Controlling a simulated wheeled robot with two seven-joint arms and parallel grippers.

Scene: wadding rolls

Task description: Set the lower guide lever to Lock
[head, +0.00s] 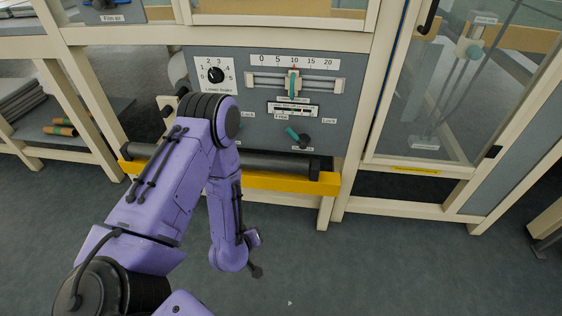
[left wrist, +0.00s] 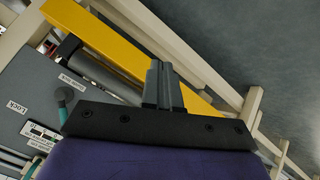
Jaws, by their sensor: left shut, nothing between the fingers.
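The lower guide lever (head: 293,133) has a teal handle on a dark round hub, low on the grey panel (head: 350,100). Its handle tilts up and left from the hub, towards the Free label (head: 281,118). Lock labels stand on both sides, left (head: 248,114) and right (head: 328,121). The lever also shows in the left wrist view (left wrist: 63,113), at the left edge of the gripper mount. My left gripper (head: 256,271) hangs low in front of the yellow bar, well apart from the lever. Its fingers (left wrist: 163,82) are shut and empty. My right gripper is out of view.
A yellow bar (head: 270,182) and a dark roller (head: 265,162) run across below the panel. A Lower Brake dial (head: 216,75) and a slider (head: 293,83) with a teal handle sit above. A framed glass door (head: 450,90) stands to the right. The floor in front is clear.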

